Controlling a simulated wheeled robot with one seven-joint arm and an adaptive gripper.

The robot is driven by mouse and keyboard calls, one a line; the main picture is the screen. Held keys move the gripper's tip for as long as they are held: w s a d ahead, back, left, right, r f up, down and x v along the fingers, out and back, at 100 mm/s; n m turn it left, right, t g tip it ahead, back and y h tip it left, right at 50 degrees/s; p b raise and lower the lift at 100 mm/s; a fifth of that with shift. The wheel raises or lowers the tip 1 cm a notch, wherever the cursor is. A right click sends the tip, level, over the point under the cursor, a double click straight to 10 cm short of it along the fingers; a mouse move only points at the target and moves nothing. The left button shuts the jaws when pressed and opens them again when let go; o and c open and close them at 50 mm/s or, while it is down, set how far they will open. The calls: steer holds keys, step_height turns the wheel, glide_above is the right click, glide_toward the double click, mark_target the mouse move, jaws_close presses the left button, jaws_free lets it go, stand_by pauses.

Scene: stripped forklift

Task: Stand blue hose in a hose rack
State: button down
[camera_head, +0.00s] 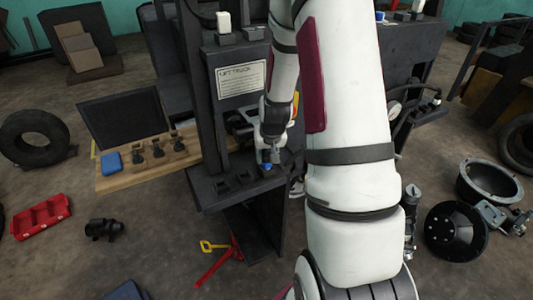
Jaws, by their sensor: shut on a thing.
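My gripper (270,156) points down over the right part of a dark shelf (212,204) on the front of the stripped forklift. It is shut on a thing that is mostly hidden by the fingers. A small bit of blue (267,167) shows just under the fingertips, at the rightmost of several dark holders. It looks like part of the blue hose, but its full shape is hidden. The row of dark holders (219,186) on the shelf appears to be the hose rack. I cannot tell whether the blue piece is seated in a holder.
A wooden board (122,184) at left carries several dark fittings (158,151) and a blue box (111,163). A labelled forklift panel (241,79) rises behind the shelf. Red tray (40,216), black part (103,229), red tool (215,266) and tires (31,136) lie on the floor.

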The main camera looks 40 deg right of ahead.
steer(key=shift+f, duration=0.2)
steer(key=shift+d, duration=0.1)
steer(key=c, duration=1.2)
jaws_free()
steer(key=v, duration=1.2)
steer(key=shift+r, duration=0.1)
